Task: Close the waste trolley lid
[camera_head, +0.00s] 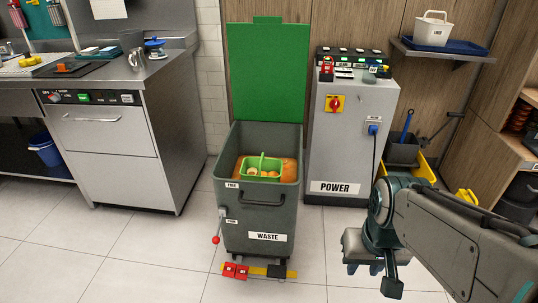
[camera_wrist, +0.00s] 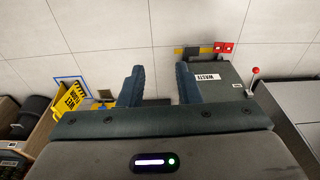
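The grey waste trolley (camera_head: 258,222) stands in the middle of the head view, with a front handle and a "WASTE" label. Its green lid (camera_head: 268,75) is open and stands upright at the back. Inside is orange contents with a green basket (camera_head: 262,168) holding round orange pieces. In the wrist view the trolley (camera_wrist: 223,84) shows upside down at right. My gripper (camera_head: 364,267) is at front right of the trolley, apart from it. In the wrist view its two fingers (camera_wrist: 160,84) stand apart with only floor between them.
A grey power cabinet (camera_head: 347,145) stands right of the trolley; a steel counter unit (camera_head: 105,150) stands at left. A red-knobbed lever (camera_head: 216,239) and red pedals (camera_head: 236,271) are at the trolley's front. A yellow floor sign (camera_wrist: 72,98) stands at right.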

